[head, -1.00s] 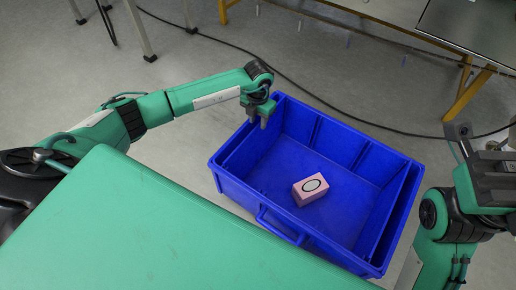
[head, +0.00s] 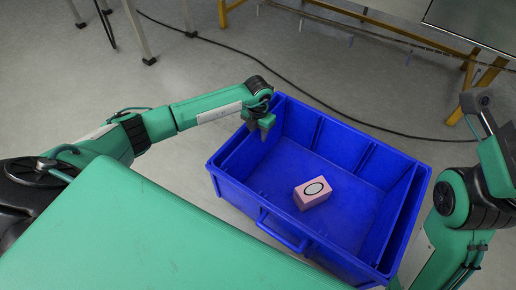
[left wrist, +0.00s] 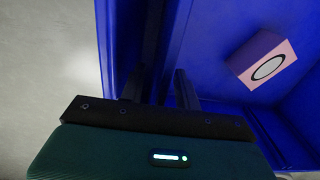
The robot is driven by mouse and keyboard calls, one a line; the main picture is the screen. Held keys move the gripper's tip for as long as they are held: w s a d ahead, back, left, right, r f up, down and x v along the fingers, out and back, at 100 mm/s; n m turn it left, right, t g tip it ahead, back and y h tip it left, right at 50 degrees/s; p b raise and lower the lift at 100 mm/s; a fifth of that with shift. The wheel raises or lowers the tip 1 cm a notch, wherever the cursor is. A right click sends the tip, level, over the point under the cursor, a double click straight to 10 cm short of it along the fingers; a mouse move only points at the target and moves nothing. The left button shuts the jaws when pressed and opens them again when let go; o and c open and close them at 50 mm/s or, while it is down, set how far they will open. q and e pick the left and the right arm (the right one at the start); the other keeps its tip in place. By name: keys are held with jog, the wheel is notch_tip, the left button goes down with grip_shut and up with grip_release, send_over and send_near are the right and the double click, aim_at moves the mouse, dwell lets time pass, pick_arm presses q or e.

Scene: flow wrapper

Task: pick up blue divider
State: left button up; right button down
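A blue crate (head: 285,238) stands on the floor. Thin blue upright panels show close inside its left and right ends; I cannot tell for sure which is the blue divider. My left gripper (head: 262,132) points down at the crate's back left, by the left-end panel. In the left wrist view the left gripper (left wrist: 160,85) has its two dark fingers apart, with a dark blue strip between them. I cannot see whether they touch it. Part of my right arm is at the right edge; its fingers are not clear.
A pink box (head: 313,193) with a black-ringed white oval lies on the crate floor, and it also shows in the left wrist view (left wrist: 262,58). Much of the crate floor is bare. A black cable (head: 330,113) runs behind the crate, with yellow-legged tables beyond.

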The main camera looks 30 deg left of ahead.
pick_arm(q)
grip_shut()
dwell(1.3)
